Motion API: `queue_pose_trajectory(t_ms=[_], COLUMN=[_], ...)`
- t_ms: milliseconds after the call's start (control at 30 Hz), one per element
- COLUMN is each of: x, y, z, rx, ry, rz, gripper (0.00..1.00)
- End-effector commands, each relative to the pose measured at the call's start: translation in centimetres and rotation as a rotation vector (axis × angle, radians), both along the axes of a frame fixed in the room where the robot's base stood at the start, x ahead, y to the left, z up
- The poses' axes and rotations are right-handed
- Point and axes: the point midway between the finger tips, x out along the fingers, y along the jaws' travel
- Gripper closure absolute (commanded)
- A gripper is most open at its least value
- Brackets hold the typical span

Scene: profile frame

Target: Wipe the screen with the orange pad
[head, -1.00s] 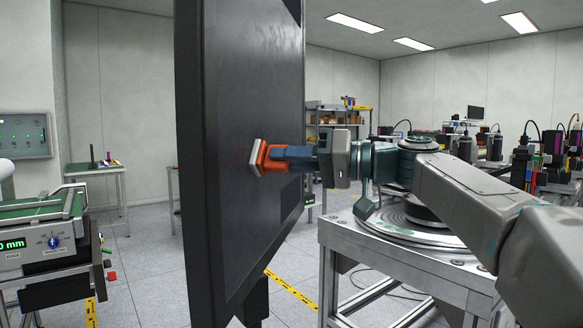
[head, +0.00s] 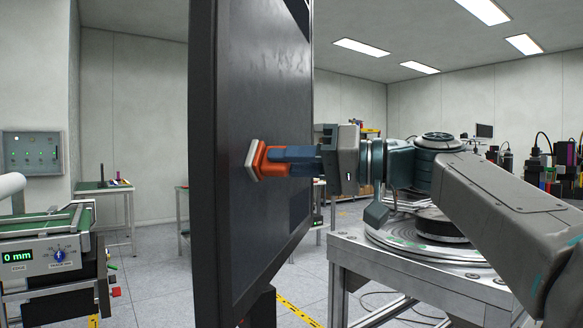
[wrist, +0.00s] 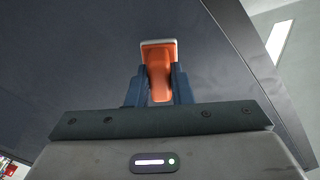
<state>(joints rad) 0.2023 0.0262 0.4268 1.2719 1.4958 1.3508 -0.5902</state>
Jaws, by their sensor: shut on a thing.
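The screen (head: 262,90) is a tall dark panel in a black frame, seen at a steep angle in the middle of the head view. The orange pad (head: 266,171) has a pale face turned to the screen, at about the middle of its height. My gripper (head: 280,161) is shut on the orange pad with its blue fingers. The pale face appears against or very close to the screen; exact contact is hard to tell. In the wrist view the orange pad (wrist: 160,75) stands between both fingers, with the dark screen (wrist: 90,60) behind it.
A round metal-topped stand (head: 425,242) is under my arm at the right. A machine with a display (head: 50,262) stands at the left, and a small table (head: 100,190) is behind it. Dark equipment (head: 560,165) fills the far right.

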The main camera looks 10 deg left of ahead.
Motion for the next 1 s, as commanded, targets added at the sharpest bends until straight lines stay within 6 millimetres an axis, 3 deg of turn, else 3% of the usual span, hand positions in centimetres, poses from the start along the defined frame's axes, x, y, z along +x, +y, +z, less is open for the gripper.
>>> queue_pose_trajectory(t_ms=[200, 1000], x=[0.0, 4.3], y=[0.0, 0.2], z=[1.8, 1.7], rx=[0.001, 0.000], ry=[-0.002, 0.000], rz=[0.001, 0.001], gripper=[0.98, 0.98])
